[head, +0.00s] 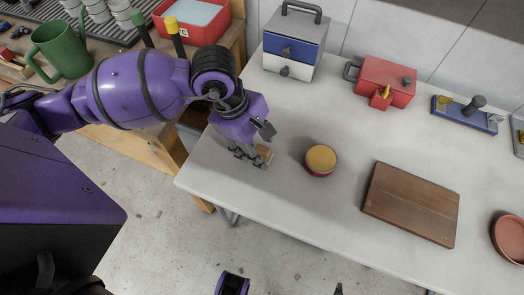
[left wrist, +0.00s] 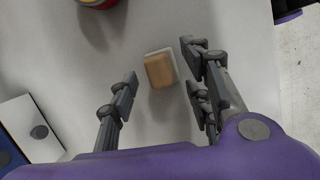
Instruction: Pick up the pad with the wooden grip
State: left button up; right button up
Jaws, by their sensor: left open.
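The pad with the wooden grip (left wrist: 160,70) lies on the pale table, a tan wooden block on a thin whitish base. It also shows in the head view (head: 264,153), partly hidden by my gripper. My left gripper (head: 254,146) is open just above the table at the pad. In the left wrist view its fingers (left wrist: 161,76) stand on either side of the pad, with a gap to each; the pad sits a little beyond or between the fingertips.
A round yellow-topped red tin (head: 321,159) stands right of the pad, a wooden board (head: 411,203) further right. A small drawer cabinet (head: 293,45) and a red box (head: 386,82) stand at the back. The table's front edge is close to the pad.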

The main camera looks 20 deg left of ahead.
pick_arm(q)
jog(key=shift+w+d+f, duration=0.15)
jog(key=shift+d+f, duration=0.05)
jog(key=shift+f, duration=0.45)
jog(key=c, duration=1.1)
pick_arm(e)
jog(key=shift+s, duration=0.2)
pick_arm(q)
jog(key=shift+r, duration=0.15)
